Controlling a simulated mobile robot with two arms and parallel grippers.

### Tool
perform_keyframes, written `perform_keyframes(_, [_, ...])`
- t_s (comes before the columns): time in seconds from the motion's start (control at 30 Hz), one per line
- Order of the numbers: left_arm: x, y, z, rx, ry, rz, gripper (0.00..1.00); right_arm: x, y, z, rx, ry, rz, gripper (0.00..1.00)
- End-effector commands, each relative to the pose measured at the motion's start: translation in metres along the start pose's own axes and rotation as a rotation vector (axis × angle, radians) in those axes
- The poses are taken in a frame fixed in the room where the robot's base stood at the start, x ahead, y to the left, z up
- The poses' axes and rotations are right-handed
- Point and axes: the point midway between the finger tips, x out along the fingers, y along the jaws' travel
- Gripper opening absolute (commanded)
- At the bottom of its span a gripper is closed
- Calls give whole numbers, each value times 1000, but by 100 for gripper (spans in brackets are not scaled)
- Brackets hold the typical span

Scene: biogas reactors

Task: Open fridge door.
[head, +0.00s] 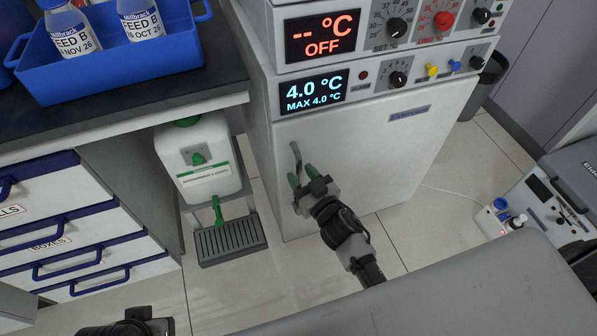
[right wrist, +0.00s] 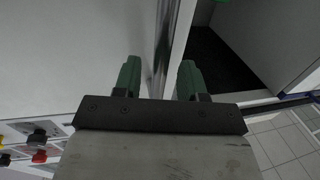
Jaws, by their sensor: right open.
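The fridge door (head: 375,165) is a pale grey panel under a display reading 4.0 °C, and it looks closed. Its upright metal handle (head: 296,160) is near the door's left edge. My right gripper (head: 302,180) is open at the handle, with its green fingers by the handle's lower part. In the right wrist view the handle (right wrist: 163,45) runs between the two fingertips (right wrist: 160,78); I cannot tell whether either finger touches it. A dark part of my left gripper (head: 130,322) shows at the bottom edge; its fingers are not visible.
A white canister (head: 198,160) stands left of the fridge, above a grey drip grate (head: 231,240). A blue tray (head: 110,75) with bottles sits on the dark bench. Drawers (head: 60,225) are at the left. Tiled floor (head: 440,225) lies open before the fridge.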

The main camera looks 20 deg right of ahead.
Motion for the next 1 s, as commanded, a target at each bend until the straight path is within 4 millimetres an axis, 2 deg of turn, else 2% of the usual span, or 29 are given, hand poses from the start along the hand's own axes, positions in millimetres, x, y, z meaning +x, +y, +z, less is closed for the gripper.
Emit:
perform_keyframes(0.17, [-4, 0, 1, 0, 3, -1, 43, 15, 0, 0, 0, 0, 0, 41])
perform_keyframes(0.47, [-5, 0, 1, 0, 3, -1, 43, 17, 0, 0, 0, -1, 0, 41])
perform_keyframes(0.73, [-5, 0, 1, 0, 3, -1, 43, 17, 0, 0, 0, -1, 0, 1])
perform_keyframes(1.0, [-5, 0, 1, 0, 3, -1, 43, 16, 0, 0, -1, -1, -1, 0])
